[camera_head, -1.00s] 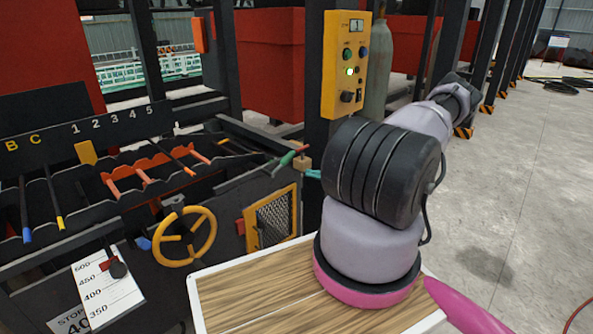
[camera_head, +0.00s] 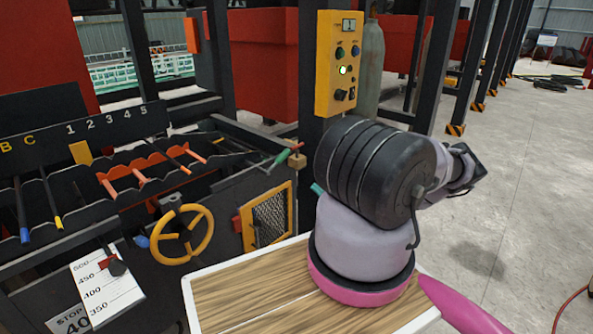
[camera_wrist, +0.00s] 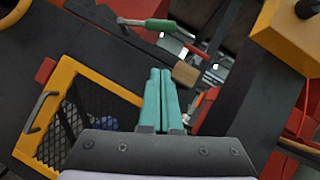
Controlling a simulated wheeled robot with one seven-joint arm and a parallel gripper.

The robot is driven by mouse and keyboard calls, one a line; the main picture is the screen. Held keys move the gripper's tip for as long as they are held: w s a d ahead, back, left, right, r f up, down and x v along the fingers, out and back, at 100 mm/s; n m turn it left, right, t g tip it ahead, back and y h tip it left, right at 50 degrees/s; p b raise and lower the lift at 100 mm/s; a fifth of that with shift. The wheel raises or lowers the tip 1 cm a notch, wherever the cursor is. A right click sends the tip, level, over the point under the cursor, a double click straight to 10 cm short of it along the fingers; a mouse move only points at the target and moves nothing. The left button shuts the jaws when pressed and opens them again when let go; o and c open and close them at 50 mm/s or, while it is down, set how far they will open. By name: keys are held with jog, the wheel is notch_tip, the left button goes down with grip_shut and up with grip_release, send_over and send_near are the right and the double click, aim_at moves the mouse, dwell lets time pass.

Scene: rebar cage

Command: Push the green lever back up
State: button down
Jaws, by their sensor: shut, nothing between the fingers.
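The green lever (camera_head: 282,158) sticks out at the right end of the dark machine, beside a small wooden block (camera_head: 297,160). In the wrist view the green lever handle (camera_wrist: 168,26) lies near the top, with a metal rod running left from it and a red-tipped bar to its right. The wooden block (camera_wrist: 185,74) is just right of my fingertips in that picture. My gripper (camera_wrist: 160,72) has its teal fingers together, empty, below the green handle and apart from it in the picture. In the head view only a teal bit of my gripper (camera_head: 318,188) shows; my arm hides the rest.
A yellow control box (camera_head: 339,65) hangs on a dark post above the lever. A yellow-framed mesh door (camera_head: 268,219) and yellow handwheel (camera_head: 184,236) are on the machine front. A wood-topped board (camera_head: 245,297) lies below. Open floor is at right.

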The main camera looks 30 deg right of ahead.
jog(key=s+r+x, duration=0.1)
jog(key=r+x, duration=0.1)
jog(key=x, duration=1)
jog(key=shift+a+r, duration=0.3)
jog(key=shift+a, duration=0.05)
jog(key=shift+s, duration=0.15)
jog(key=shift+r+n+g, duration=0.3)
jog(key=shift+n, duration=0.3)
